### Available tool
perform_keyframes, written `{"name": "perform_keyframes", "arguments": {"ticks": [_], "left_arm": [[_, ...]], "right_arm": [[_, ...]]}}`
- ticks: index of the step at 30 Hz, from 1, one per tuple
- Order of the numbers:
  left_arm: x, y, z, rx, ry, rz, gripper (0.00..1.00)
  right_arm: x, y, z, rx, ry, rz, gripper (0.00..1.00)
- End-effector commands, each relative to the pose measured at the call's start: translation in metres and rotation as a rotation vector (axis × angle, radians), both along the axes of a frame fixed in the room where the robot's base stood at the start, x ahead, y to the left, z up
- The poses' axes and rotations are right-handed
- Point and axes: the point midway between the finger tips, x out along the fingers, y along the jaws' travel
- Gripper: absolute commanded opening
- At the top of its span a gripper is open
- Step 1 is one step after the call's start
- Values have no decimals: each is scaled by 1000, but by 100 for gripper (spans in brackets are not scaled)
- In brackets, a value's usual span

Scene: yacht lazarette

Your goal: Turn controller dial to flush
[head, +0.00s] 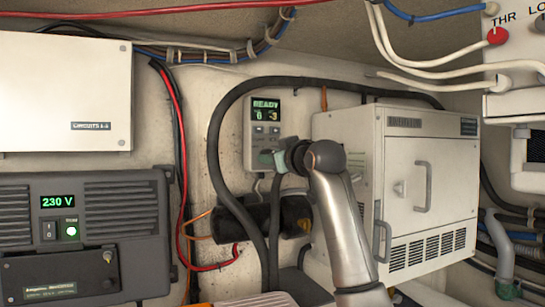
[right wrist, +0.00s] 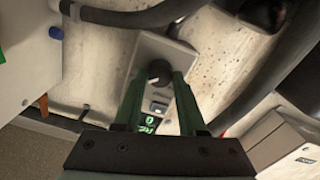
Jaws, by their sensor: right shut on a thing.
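The controller (head: 259,105) is a pale wall box with a green-lit display reading READY above small buttons. My right gripper (head: 270,158) reaches its lower part and hides the dial in the head view. In the right wrist view the controller (right wrist: 165,50) appears upside down, and its dark round dial (right wrist: 159,71) sits between the green fingertips of my right gripper (right wrist: 159,78). The gripper is shut on the dial. The dial's pointer and markings cannot be read. My left gripper is not in view.
A thick black hose (head: 214,140) loops around the controller. A white cabinet with handles (head: 430,170) stands to the right. A dark 230 V unit (head: 80,240) and a white box (head: 62,90) are at left. A dark cylinder (head: 250,222) lies below the controller.

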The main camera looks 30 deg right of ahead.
Motion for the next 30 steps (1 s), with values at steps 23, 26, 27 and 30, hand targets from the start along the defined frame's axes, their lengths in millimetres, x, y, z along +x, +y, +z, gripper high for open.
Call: {"name": "perform_keyframes", "arguments": {"ticks": [23,26,27,30], "left_arm": [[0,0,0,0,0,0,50],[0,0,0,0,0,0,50],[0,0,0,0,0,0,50],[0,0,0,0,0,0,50]], "right_arm": [[1,1,-3,355,-13,0,0],[1,1,-3,359,-13,0,0],[1,1,-3,360,-13,0,0],[1,1,-3,360,-12,0,0]]}}
